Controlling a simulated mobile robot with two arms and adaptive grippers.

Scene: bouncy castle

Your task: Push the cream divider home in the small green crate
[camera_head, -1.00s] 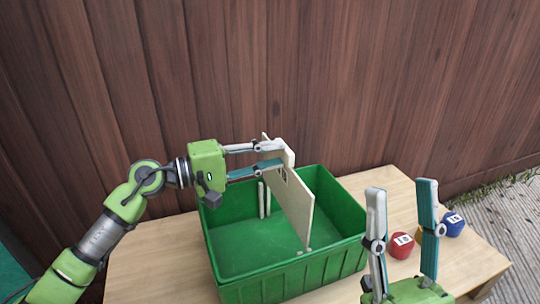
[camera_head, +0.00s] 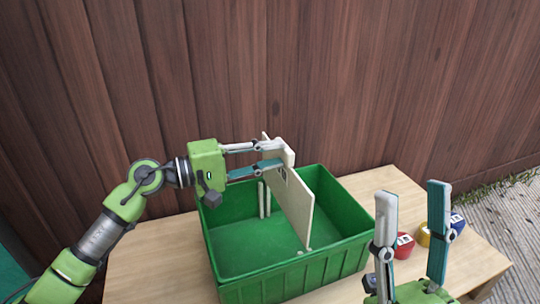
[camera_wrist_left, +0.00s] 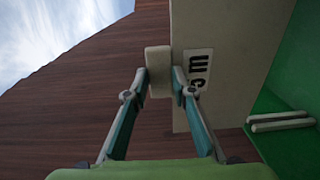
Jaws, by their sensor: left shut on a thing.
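The small green crate (camera_head: 333,262) stands on the wooden table. The cream divider (camera_head: 298,205) stands upright across the crate's middle, its upper part above the rim. My left gripper (camera_head: 284,155) is shut on the divider's raised tab at the top. In the left wrist view the fingers (camera_wrist_left: 160,78) close on both sides of the tab, and the divider (camera_wrist_left: 225,60) shows a label with dark letters. Whether the divider's lower edge touches the crate floor is unclear. My right gripper (camera_head: 413,215) is open and empty, in front of the crate's right side.
Pale guide strips (camera_head: 264,200) run up the crate's inner back wall, left of the divider. A wooden fence (camera_head: 300,80) rises behind.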

